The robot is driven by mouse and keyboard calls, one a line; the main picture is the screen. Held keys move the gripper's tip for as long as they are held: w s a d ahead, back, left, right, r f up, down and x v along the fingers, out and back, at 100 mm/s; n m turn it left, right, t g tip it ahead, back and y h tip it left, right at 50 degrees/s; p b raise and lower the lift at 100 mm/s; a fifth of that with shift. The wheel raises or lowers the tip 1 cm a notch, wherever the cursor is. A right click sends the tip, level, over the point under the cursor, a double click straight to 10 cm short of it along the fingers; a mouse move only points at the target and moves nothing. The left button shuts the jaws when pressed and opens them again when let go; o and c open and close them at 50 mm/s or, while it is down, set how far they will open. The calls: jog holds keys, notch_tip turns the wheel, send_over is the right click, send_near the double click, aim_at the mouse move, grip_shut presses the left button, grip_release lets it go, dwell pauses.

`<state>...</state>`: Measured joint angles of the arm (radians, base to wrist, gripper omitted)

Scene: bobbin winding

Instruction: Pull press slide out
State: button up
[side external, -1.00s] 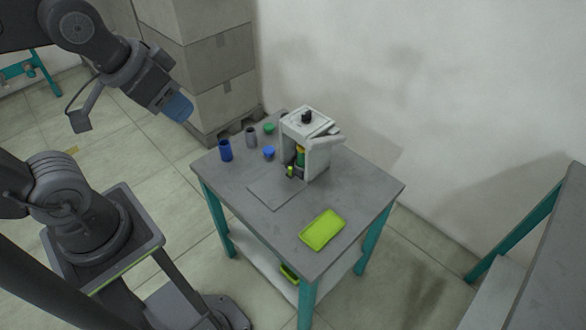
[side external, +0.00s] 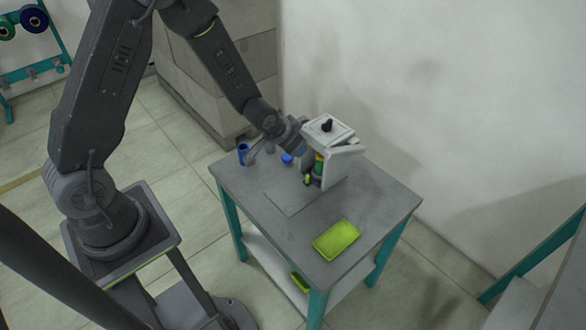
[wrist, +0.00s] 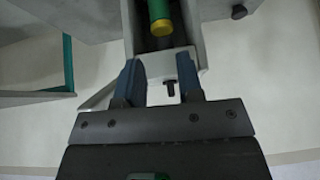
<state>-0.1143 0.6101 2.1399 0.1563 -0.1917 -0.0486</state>
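The press (side external: 338,165) is a white-grey box with a black knob (side external: 327,125) on top, standing at the back of the table. A green cylinder with a yellow end (side external: 319,163) sits in its open front; it also shows at the top of the wrist view (wrist: 160,24). A small dark part (side external: 308,181) sticks out at the press's lower front. My gripper (side external: 303,147) is at the press's left side. In the wrist view, my gripper's blue fingers (wrist: 160,92) are apart, one each side of a small black peg (wrist: 170,88) and a pale plate; contact cannot be told.
A yellow-green tray (side external: 337,238) lies at the table's front right. The grey table (side external: 375,205) is clear between tray and press.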

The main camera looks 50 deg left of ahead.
jog(key=shift+w+a+f, duration=0.1)
jog(key=shift+w+f, duration=0.65)
jog(key=shift+f, duration=1.9)
jog(key=shift+w+d+f, duration=0.1)
jog(key=shift+w+f, duration=0.6)
jog(key=shift+f, duration=1.9)
jog(key=shift+w+a+f, duration=0.1)
jog(key=shift+w+f, duration=0.65)
jog(key=shift+f, duration=1.9)
jog(key=shift+c, duration=0.4)
jog(key=c, duration=0.4)
jog(key=shift+s, duration=1.55)
jog(key=shift+c, duration=0.2)
